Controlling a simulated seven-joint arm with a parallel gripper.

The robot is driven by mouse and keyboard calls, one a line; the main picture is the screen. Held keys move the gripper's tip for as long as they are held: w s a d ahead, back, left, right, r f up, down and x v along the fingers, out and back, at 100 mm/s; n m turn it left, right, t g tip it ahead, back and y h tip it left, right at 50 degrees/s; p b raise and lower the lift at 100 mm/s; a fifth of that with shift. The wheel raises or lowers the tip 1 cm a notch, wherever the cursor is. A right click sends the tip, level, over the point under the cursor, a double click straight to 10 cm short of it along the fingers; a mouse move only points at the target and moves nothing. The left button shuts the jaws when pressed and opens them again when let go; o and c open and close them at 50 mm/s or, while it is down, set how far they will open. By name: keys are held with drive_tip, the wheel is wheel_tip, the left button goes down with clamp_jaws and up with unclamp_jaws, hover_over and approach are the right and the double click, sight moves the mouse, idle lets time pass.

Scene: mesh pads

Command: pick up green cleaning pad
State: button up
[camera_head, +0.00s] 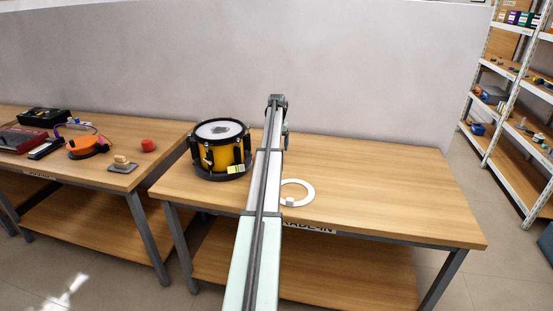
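I cannot make out a green cleaning pad in the head view. It may be too small to tell or hidden behind my arm. My arm reaches up the middle of the picture over the table (400,200). Its far end stands just right of a yellow drum (217,157) with a black rim and white top. A small grey item (222,129) lies on the drum top; I cannot tell what it is. My gripper's fingers are not discernible at the arm's far end.
A white ring (308,194) with a small block (290,201) lies right of my arm. The table's right half is clear.

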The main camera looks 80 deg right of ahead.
drive_tip(key=shift+a+f, duration=0.1)
drive_tip(key=shift+f, duration=2.25)
drive_tip(key=shift+c, duration=0.5)
drive_tip(key=c, duration=1)
drive_tip(key=shift+o, duration=0.2)
drive_tip(key=shift+r, duration=0.1)
wheel_tip(320, 180, up, 10)
drive_tip(key=shift+f, duration=0.1)
